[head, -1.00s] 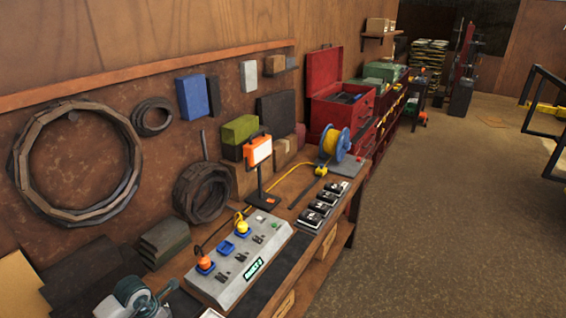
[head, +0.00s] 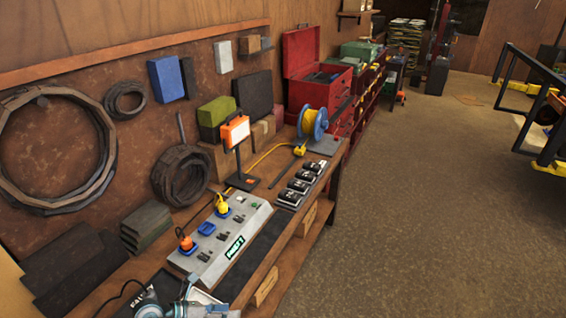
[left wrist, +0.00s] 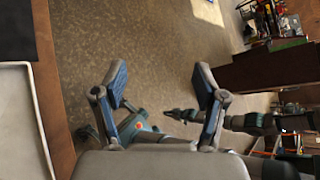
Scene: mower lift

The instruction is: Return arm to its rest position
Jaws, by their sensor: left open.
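My left gripper (left wrist: 162,82) is open in the left wrist view, with two blue-padded fingers apart and nothing between them. Bare floor shows beyond the fingers. In the head view only a grey part of the left hand shows at the bottom edge, by the near end of the bench; its fingertips cannot be made out. In the left wrist view a dark jointed arm (left wrist: 245,121) reaches in from the right, and it looks like my other arm. Its jaws are too small to read.
The workbench (head: 262,262) holds a grey socket panel (head: 232,248) with orange and yellow plugs, a work lamp (head: 235,131), a blue cable reel (head: 313,122) and several black battery packs. A red toolbox (head: 302,95) stands behind. Open floor (head: 420,200) lies to the right, with a black frame beyond.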

